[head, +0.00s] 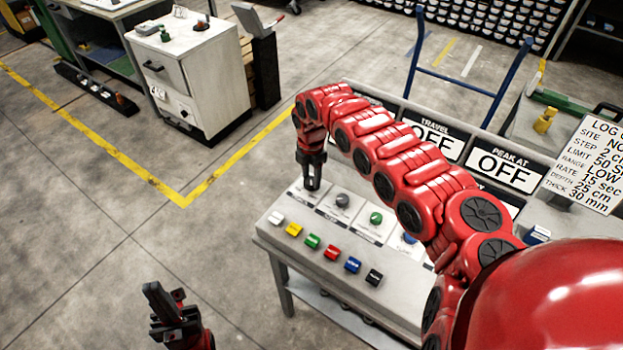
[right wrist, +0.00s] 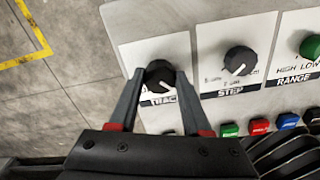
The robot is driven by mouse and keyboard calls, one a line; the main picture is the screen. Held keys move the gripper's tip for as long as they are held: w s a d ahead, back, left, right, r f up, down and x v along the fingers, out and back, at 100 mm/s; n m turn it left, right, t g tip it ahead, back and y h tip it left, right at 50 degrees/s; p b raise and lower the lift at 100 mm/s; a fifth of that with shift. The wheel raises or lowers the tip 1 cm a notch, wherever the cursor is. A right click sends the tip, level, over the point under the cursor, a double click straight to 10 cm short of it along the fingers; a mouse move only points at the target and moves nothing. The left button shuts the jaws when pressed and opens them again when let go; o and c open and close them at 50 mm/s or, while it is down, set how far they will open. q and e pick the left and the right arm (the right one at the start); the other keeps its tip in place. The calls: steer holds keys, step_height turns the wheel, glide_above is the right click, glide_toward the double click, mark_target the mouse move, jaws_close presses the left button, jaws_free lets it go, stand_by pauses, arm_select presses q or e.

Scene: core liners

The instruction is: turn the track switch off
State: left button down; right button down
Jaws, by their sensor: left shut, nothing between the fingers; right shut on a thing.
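The track switch is a round black knob (right wrist: 159,74) on a white plate at the left end of the console, its label partly hidden by my fingers. My right gripper (right wrist: 161,75) is shut on this knob, one finger on each side. My left gripper (head: 158,298) is shut and empty, low over the floor left of the console.
The grey step knob (head: 343,200) and green range knob (head: 376,218) sit just right of the track switch. Several coloured buttons, including a yellow one (head: 294,229), line the console's front (head: 300,257). Signs behind read OFF (head: 500,168). Open floor lies to the left.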

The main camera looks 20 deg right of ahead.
mark_target(312, 180)
steer(key=shift+n, duration=0.3)
steer(key=shift+c, duration=1.8)
jaws_free()
step_height(312, 180, up, 18)
steer(key=b, duration=0.4)
steer(key=shift+f, duration=0.25)
steer(key=shift+r, duration=0.1)
